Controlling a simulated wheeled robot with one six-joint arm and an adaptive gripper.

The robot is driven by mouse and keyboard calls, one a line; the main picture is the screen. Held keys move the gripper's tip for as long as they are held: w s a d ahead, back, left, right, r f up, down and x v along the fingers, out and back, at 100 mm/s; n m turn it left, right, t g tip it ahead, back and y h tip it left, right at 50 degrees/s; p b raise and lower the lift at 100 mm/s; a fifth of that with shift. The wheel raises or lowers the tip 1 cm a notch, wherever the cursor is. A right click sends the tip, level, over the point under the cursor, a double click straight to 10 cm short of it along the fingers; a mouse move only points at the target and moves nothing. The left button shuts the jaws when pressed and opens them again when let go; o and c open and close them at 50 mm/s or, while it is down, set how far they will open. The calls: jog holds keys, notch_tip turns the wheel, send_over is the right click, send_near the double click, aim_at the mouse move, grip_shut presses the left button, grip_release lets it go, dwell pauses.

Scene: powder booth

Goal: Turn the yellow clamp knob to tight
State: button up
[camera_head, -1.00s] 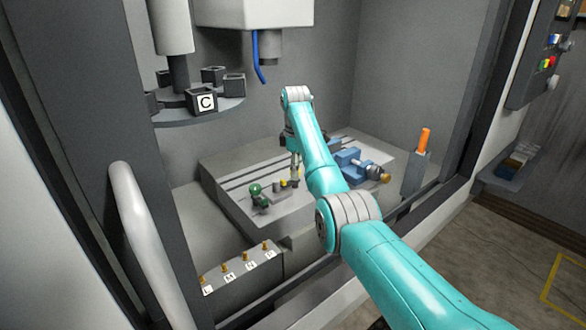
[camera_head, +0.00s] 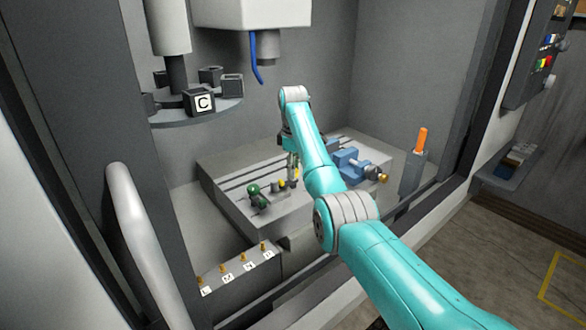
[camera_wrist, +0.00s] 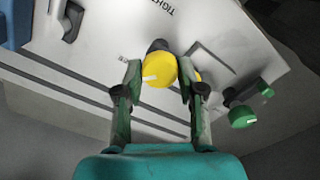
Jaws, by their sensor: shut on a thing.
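The yellow clamp knob (camera_wrist: 160,71) is between my two fingers in the wrist view, round-faced with a white pointer mark toward its lower left. My gripper (camera_wrist: 160,76) is shut on it, one finger on each side. Part of a word reading "TIGHT" is printed on the pale plate (camera_wrist: 100,45) above the knob, and the mark does not point at it. More yellow shows behind the right finger. In the head view my gripper (camera_head: 292,180) is low over the machine bed, and the knob is small and hard to make out there.
A green knob (camera_wrist: 243,117) lies to the right in the wrist view; green fittings (camera_head: 254,190) show on the bed. A blue vise (camera_head: 350,163) stands right of my arm. A tool carousel (camera_head: 205,110) is at upper left, and a row of labelled pegs (camera_head: 240,268) is in front.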

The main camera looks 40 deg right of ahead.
jog(key=m, duration=0.5)
jog(key=shift+m, duration=0.3)
jog(key=m, duration=1.5)
jog(key=shift+m, duration=0.4)
jog(key=o, duration=1.1)
jog(key=shift+o, duration=0.2)
